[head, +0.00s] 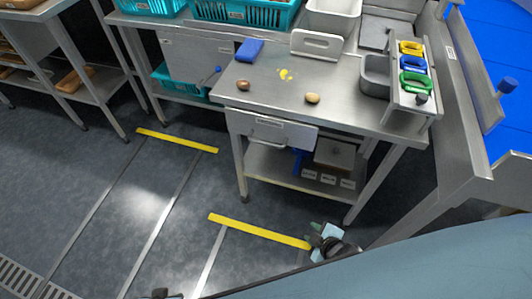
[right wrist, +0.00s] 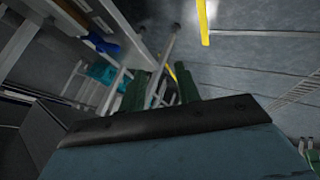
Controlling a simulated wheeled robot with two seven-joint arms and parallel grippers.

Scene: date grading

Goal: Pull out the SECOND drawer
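A steel drawer front (head: 290,136) with a bar handle (head: 266,142) sits under the near worktable's top. Another steel front panel (head: 200,48) shows under the back bench to its left; I cannot read which one is numbered second. My right gripper (head: 324,236) is low in front of the near table, above the floor and well apart from the drawer. In the right wrist view its two green fingers (right wrist: 160,88) stand apart with nothing seen between them. A small dark part at the bottom edge of the head view may be my left gripper; its fingers cannot be made out.
The worktable (head: 345,122) holds a blue block (head: 250,49), two dates and coloured-handled tools at the right. Below is a shelf (head: 280,174) with labelled bins. Teal crates (head: 243,14) stand behind. A blue belt (head: 490,40) runs at the right. Floor in front is clear, with yellow strips.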

